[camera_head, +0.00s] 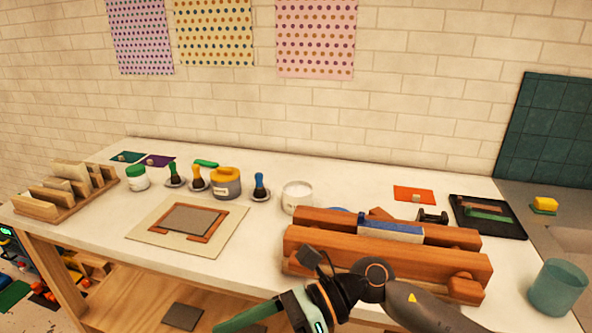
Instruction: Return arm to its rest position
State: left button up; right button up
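My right arm (415,303) comes in from the lower right and bends leftward in front of the table's front edge. Its dark wrist end (327,296) is in front of the wooden bench press. A grey-green piece (250,314) extends left from this end toward the bottom edge. I cannot tell whether it is part of the gripper or something held. No clear pair of fingertips shows, so the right gripper's opening cannot be told. My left arm and gripper are not in view.
The reddish-brown wooden press (330,240) stands close behind my arm, with a blue-and-white block (391,230) on it. A white tub (297,197), several stampers and a mat with a framed plate (150,236) are farther left. A teal cup (557,287) stands right.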

jog(key=w+d+r+m+t+y, duration=0.25)
jog(key=w+m+t+y, duration=0.4)
jog(key=m+t, duration=0.9)
jog(key=w+d+f+m+t+h, duration=0.2)
jog(key=d+f+m+t+h, duration=0.25)
jog(key=m, duration=0.65)
jog(key=w+d+f+m+t+h, duration=0.2)
jog(key=d+f+m+h, duration=0.25)
jog(key=f+m, duration=0.4)
jog(key=s+d+f+m+g+h, duration=0.2)
jog(key=s+d+f+m+h, duration=0.1)
jog(key=f, duration=0.5)
jog(key=s+d+f+m+g+h, duration=0.2)
jog(key=s+d+f+m+h, duration=0.1)
jog(key=s+d+f+m, duration=0.2)
jog(key=s+d+f+m+g+h+b, duration=0.1)
jog(key=s+d+f+m, duration=0.4)
jog(key=f, duration=0.5)
jog(key=s+m+g+h, duration=0.1)
jog(key=s+m+h, duration=0.1)
jog(key=m, duration=0.1)
jog(key=shift+f+g+h, duration=0.3)
jog(key=shift+f+h, duration=0.05)
jog(key=shift+s, duration=0.1)
